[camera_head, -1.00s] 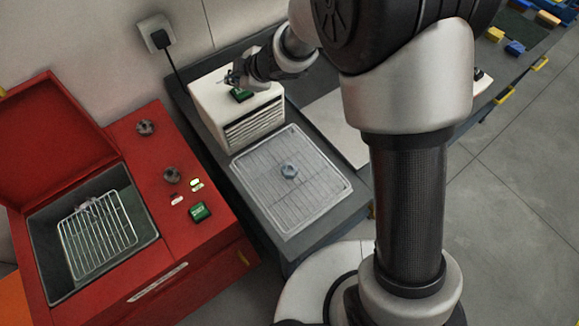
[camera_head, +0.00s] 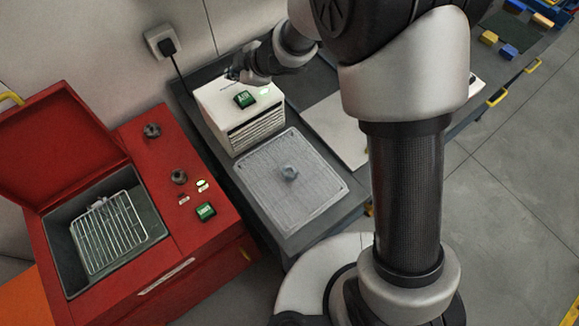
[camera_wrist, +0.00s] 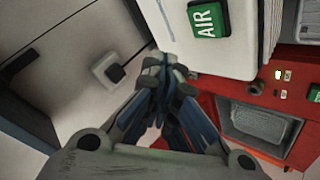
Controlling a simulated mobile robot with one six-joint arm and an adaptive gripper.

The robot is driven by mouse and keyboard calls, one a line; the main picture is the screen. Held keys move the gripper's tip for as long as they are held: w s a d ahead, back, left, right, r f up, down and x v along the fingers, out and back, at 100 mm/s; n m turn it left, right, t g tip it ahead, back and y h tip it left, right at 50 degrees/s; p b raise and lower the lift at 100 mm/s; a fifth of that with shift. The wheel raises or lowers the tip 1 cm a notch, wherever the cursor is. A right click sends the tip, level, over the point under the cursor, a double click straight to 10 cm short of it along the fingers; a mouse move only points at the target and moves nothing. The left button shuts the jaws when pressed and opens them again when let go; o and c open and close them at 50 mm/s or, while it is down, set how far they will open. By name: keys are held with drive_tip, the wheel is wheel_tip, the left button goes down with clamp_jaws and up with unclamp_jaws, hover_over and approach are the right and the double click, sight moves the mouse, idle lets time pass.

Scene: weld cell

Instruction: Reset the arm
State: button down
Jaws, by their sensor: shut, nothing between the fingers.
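My gripper (camera_wrist: 165,75) is shut and empty in the wrist view, its fingertips together in front of the wall and beside the white box. In the head view my gripper (camera_head: 233,74) is small and dark at the back left corner of the white box (camera_head: 215,105). The box has a green button, marked AIR in the wrist view (camera_wrist: 207,20), on its top. The gripper looks apart from the button; whether it touches the box cannot be told.
A red machine (camera_head: 215,235) with its lid open stands at left, with a wire basket (camera_head: 110,240) in its basin. A wall socket (camera_head: 163,43) with a plugged cord is behind.

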drive_tip(key=shift+r, duration=0.4)
drive_tip(key=w+d+r+m+t+h+b, duration=0.25)
drive_tip(key=d+r+m+h, duration=0.35)
drive_tip(key=d, duration=0.5)
drive_tip(key=s+d+r+m+h+b, duration=0.1)
drive_tip(key=s+d+r+m+b, duration=0.3)
drive_tip(key=s+d, duration=0.6)
drive_tip(key=s+d+m+g+h+b, duration=0.2)
drive_tip(key=s+d+m, duration=0.3)
drive_tip(key=s+d, duration=0.5)
drive_tip(key=s+a+f+m+g+y+b, duration=0.1)
drive_tip(key=s+f+m, duration=0.1)
drive_tip(key=s, duration=0.5)
drive_tip(key=s+a+f+m+g+y, duration=0.1)
drive_tip(key=s+a+f, duration=0.1)
drive_tip(key=s, duration=0.5)
drive_tip(key=shift+s+f+m+b, duration=0.25)
drive_tip(key=shift+f+m+b, duration=0.15)
drive_tip(key=shift+f, duration=0.2)
